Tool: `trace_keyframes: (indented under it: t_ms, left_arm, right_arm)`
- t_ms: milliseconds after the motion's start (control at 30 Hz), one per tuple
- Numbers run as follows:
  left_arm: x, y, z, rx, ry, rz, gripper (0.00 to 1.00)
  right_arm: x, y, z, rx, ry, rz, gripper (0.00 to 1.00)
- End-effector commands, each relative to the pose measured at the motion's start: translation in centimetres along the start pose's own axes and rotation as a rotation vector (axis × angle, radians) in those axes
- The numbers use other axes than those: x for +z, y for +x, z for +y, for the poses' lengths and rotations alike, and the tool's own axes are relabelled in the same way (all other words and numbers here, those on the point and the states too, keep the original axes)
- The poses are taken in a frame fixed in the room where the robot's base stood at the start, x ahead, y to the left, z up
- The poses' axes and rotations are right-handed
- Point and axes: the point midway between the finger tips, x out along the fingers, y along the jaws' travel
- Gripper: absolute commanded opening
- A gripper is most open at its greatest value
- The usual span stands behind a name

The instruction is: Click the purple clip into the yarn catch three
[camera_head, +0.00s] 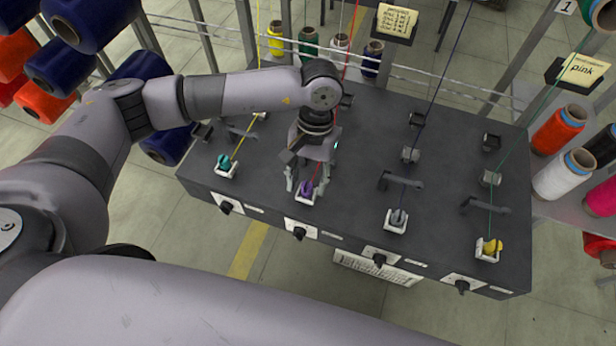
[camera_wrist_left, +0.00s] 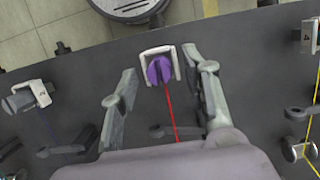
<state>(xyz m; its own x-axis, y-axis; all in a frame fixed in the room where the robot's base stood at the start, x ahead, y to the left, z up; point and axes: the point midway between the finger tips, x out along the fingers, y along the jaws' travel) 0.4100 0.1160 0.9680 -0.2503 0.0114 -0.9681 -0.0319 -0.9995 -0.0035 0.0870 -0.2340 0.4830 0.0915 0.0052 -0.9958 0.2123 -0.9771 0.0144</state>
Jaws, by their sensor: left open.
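The purple clip (camera_head: 306,188) sits at the white U-shaped catch on the red yarn's row, second from the left in the head view. In the left wrist view the purple clip (camera_wrist_left: 159,70) lies between the arms of this white catch (camera_wrist_left: 176,60), with red yarn (camera_wrist_left: 170,110) running from it. I cannot tell whether it is fully seated. My left gripper (camera_head: 307,180) is open above it, pointing down. In the wrist view the fingers of the left gripper (camera_wrist_left: 160,88) stand apart on either side of the clip, with visible gaps. My right gripper is out of view.
Neighbouring catches hold a teal clip (camera_head: 225,164), a grey clip (camera_head: 397,217) and a yellow clip (camera_head: 490,246). Yarn guides rise from the dark machine top (camera_head: 350,215). Black knobs line its front edge. Taut yarns run upward. Spools stand at left and right.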

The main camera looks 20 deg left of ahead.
Motion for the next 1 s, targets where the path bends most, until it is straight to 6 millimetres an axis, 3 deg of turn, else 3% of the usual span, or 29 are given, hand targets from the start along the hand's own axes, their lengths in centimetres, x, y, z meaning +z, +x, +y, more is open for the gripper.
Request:
trace_keyframes:
  t_ms: [333,733,1000]
  left_arm:
    - [-0.1,-1.1,0.0,0.001,0.000,0.001,0.42]
    - [-0.1,-9.1,0.0,0.000,0.000,0.004,0.42]
    - [0.0,-11.8,0.0,0.000,0.000,0.000,0.42]
  right_arm:
    - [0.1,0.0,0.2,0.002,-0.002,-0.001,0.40]
    - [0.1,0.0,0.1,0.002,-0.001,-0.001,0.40]
    - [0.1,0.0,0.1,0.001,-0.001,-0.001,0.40]
